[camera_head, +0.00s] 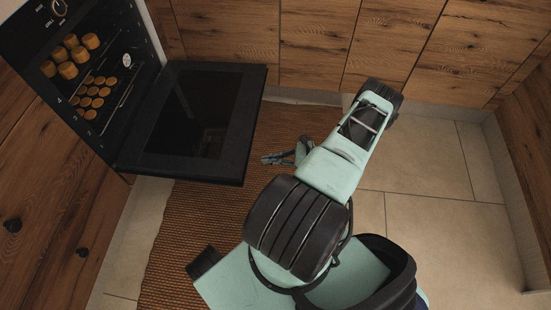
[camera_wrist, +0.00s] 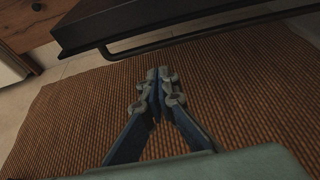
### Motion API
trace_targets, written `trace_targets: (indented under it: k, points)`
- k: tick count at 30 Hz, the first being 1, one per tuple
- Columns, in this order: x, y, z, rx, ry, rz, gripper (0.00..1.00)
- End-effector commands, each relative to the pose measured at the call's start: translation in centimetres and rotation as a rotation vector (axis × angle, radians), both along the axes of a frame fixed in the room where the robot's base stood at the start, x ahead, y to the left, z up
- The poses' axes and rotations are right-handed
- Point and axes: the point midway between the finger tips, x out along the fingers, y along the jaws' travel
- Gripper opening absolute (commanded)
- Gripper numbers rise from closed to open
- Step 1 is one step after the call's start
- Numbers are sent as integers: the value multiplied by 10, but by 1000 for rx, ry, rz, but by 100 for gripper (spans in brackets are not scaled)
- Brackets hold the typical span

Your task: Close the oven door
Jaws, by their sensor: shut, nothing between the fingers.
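The oven (camera_head: 22,32) stands at the upper left in the head view, with round baked pieces on its racks. Its black door (camera_head: 155,143) is open and folded down, sticking out to the right over the rug. In the wrist view the door's edge (camera_wrist: 150,22) runs across the top, with a thin dark handle bar (camera_wrist: 190,38) below it. My gripper (camera_head: 265,160) is just right of the door's outer edge in the head view. In the wrist view my gripper (camera_wrist: 158,75) is shut and empty, its fingertips pointing toward the handle and apart from it in the picture.
A brown woven rug (camera_head: 180,220) covers the floor under the door and my gripper. Wooden cabinets (camera_head: 315,40) line the back and left. The tiled floor (camera_head: 430,170) to the right is clear.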

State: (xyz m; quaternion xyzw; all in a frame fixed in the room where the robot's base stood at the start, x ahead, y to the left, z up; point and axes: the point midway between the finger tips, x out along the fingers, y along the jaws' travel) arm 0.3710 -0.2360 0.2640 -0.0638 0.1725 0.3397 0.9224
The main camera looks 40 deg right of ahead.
Motion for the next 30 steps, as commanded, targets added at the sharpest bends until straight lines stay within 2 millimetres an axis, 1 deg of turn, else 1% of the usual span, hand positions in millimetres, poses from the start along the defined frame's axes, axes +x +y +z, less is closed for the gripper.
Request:
trace_targets:
  k: [1, 6, 7, 9, 15, 21, 30]
  points:
    - [9, 9, -7, 3, 0, 3, 0]
    - [35, 31, -21, 1, 1, 4, 0]
    - [37, 32, -19, 0, 0, 2, 0]
    - [36, 29, -4, -2, 1, -1, 0]
    - [36, 30, 14, -1, 2, 0, 0]
    - [36, 31, 22, -1, 2, 1, 0]
    - [36, 31, 22, -1, 2, 1, 0]
